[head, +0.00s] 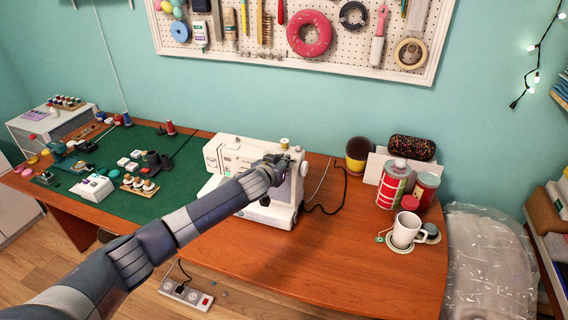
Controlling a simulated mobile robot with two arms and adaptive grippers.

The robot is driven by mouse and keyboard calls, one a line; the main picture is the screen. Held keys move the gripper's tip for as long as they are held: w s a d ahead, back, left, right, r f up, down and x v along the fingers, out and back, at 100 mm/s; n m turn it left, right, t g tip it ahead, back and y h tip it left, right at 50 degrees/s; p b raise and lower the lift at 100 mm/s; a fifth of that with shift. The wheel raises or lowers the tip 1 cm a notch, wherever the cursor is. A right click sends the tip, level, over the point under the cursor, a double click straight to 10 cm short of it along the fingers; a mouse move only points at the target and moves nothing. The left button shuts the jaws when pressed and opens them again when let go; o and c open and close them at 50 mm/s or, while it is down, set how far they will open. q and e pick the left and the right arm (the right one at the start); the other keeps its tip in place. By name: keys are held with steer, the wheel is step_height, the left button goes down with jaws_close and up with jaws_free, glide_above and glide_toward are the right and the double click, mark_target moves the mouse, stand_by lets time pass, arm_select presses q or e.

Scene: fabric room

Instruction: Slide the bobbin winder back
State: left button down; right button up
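The white sewing machine (283,212) stands on the wooden table near its middle. My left arm reaches across the front of the machine, and my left gripper (284,163) is at the upper right end of it, close to the top. The gripper is small and dark here, so I cannot tell whether its fingers are open or shut, or whether they touch the machine. A spool (284,143) stands on top of the machine just behind the gripper. I cannot make out the bobbin winder; the gripper may hide it. My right gripper is out of view.
A green mat (120,205) with sewing items covers the table's left part. A black cable (330,209) lies beside the machine. The table's front right (340,265) is clear.

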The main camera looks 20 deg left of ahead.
arm_select(q)
steer(key=c, duration=1.7)
jaws_free()
steer(key=shift+a, duration=0.3)
steer(key=v, duration=1.2)
